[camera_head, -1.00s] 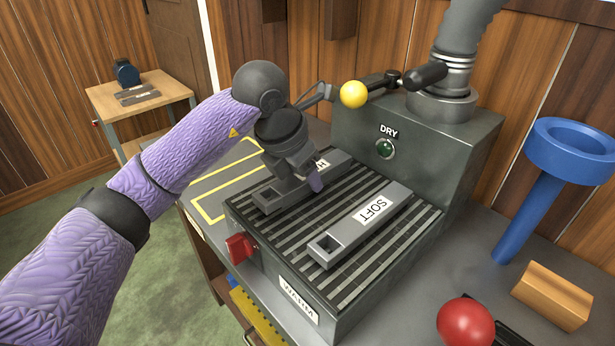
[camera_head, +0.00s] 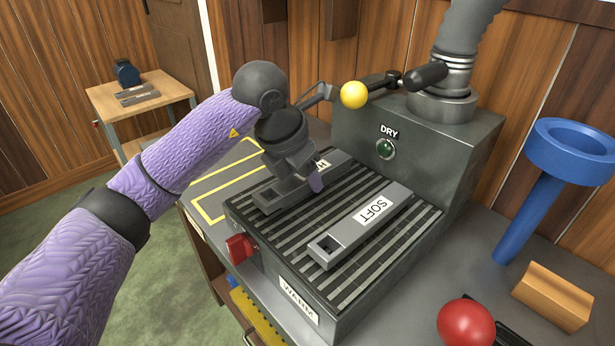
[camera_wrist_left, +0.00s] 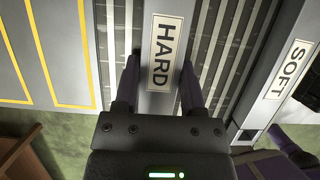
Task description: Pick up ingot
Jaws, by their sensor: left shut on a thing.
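A grey ingot with a white HARD label (camera_wrist_left: 166,50) lies on the slatted WARM plate; in the head view this ingot (camera_head: 270,201) is partly hidden by my gripper. My left gripper (camera_head: 312,180) is down over it, shut on its sides; the left wrist view shows its two fingers (camera_wrist_left: 158,85) on either side of the bar by the label. A second grey ingot, labelled SOFT (camera_head: 345,240), lies to the right on the same plate and shows at the right of the left wrist view (camera_wrist_left: 280,80).
The warming unit (camera_head: 385,255) has a red knob (camera_head: 240,247) and a DRY housing (camera_head: 415,140) behind. A yellow ball lever (camera_head: 354,95) is close above my gripper. At right are a blue funnel (camera_head: 540,190), wooden block (camera_head: 553,295) and red ball (camera_head: 466,323).

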